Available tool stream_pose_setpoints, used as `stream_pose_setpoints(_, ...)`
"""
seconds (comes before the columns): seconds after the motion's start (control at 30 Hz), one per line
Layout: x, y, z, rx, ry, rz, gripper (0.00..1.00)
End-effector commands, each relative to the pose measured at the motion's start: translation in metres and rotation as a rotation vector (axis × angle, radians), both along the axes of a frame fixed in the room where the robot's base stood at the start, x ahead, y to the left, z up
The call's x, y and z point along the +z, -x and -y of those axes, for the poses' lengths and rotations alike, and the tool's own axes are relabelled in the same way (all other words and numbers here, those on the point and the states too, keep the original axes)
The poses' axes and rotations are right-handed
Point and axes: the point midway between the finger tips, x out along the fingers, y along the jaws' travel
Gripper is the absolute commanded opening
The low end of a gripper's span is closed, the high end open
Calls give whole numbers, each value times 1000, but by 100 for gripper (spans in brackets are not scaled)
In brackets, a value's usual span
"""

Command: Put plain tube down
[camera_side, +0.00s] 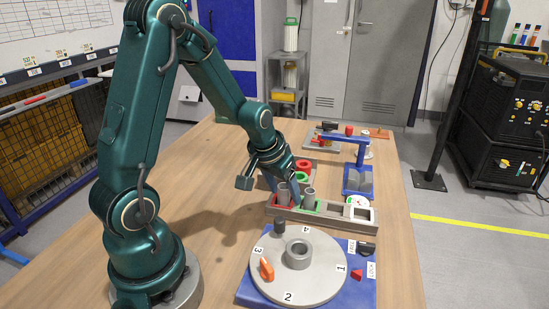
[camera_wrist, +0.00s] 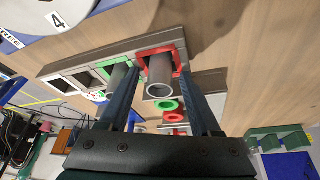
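A plain grey tube (camera_wrist: 160,75) stands in the red-framed slot of a grey tray (camera_side: 330,212); the tube also shows in the side view (camera_side: 283,192). My gripper (camera_wrist: 160,82) is over this slot, with one finger on each side of the tube. A gap shows between the tube and the left finger, so the gripper looks open. A second grey tube (camera_side: 309,197) stands in the green-framed slot beside it, partly behind the left finger in the wrist view. The tray's white-framed slot (camera_side: 360,212) looks empty.
A round turntable (camera_side: 325,275) with numbered stations stands on a blue base in front of the tray. A blue stand (camera_side: 358,175) and red and green rings (camera_side: 303,166) lie behind.

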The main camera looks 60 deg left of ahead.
Motion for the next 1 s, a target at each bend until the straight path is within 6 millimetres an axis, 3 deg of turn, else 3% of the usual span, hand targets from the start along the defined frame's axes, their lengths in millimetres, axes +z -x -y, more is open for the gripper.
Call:
stream_pose_setpoints(0.37, 10, 2, 1, -2, -2, 3, 64)
stream_pose_setpoints(1.0, 97, 35, 14, -1, -4, 6, 64)
